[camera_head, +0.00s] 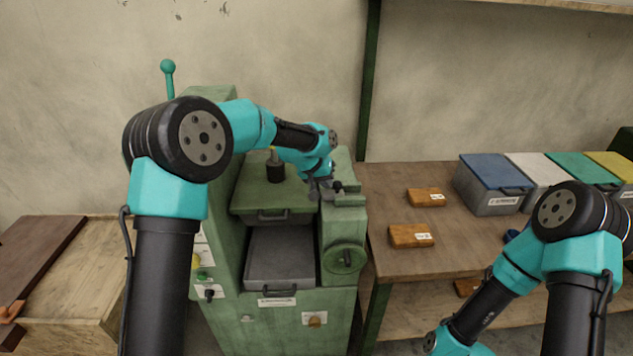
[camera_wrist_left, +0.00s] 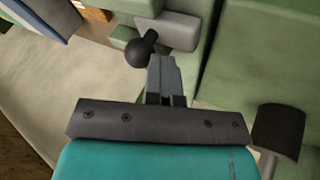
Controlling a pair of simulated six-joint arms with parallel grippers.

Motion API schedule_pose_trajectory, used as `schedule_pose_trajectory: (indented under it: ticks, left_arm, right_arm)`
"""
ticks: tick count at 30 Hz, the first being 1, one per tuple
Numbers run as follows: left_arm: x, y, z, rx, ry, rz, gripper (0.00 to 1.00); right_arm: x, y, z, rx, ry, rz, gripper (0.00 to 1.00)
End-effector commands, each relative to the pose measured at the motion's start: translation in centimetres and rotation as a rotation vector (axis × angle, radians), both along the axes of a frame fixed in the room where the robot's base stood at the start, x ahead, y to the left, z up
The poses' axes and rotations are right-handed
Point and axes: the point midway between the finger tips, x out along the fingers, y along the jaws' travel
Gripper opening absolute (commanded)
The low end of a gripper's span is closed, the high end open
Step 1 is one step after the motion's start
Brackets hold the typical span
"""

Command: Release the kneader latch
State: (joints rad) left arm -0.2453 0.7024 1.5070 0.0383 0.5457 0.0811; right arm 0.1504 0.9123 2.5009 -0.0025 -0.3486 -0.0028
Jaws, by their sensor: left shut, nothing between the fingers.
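The green kneader machine (camera_head: 335,290) stands at the middle left, with a green lid (camera_head: 262,196) over a grey tray (camera_head: 281,258). A small black ball knob (camera_head: 337,186), which looks like the latch, sits at the lid's right side on the machine's top. In the left wrist view the black ball (camera_wrist_left: 139,53) is on a short stem at a grey block (camera_wrist_left: 168,31). My left gripper (camera_head: 322,188) is shut and empty beside the knob. Its fingertips (camera_wrist_left: 163,66) appear just right of the ball there; contact is unclear. My right gripper is out of view; only its arm shows.
A black cylinder (camera_head: 276,172) stands on the lid. A teal-knobbed lever (camera_head: 168,67) rises behind. A handwheel (camera_head: 344,258) is on the front. The right-hand table (camera_head: 385,262) bears wooden blocks (camera_head: 411,236) and lidded bins (camera_head: 490,183).

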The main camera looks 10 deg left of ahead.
Motion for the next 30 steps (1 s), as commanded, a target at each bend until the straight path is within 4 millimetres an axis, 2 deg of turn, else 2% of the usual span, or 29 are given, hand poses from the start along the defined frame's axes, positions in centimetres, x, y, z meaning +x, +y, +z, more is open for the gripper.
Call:
schedule_pose_trajectory:
  ticks: [13, 17, 22, 30]
  left_arm:
    - [0.0, 0.1, 0.0, -0.002, -0.001, 0.0, 0.0]
    - [0.0, 1.3, 0.3, -0.002, -0.001, 0.001, 0.0]
    - [-0.1, 4.1, 0.9, -0.002, -0.001, 0.005, 0.0]
    - [-2.0, 6.2, 5.3, -0.002, -0.003, 0.002, 0.0]
  right_arm:
    - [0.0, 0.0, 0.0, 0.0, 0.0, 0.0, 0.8]
    - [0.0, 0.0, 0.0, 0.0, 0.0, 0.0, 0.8]
    - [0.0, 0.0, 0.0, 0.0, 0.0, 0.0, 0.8]
    - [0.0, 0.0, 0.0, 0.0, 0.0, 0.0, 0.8]
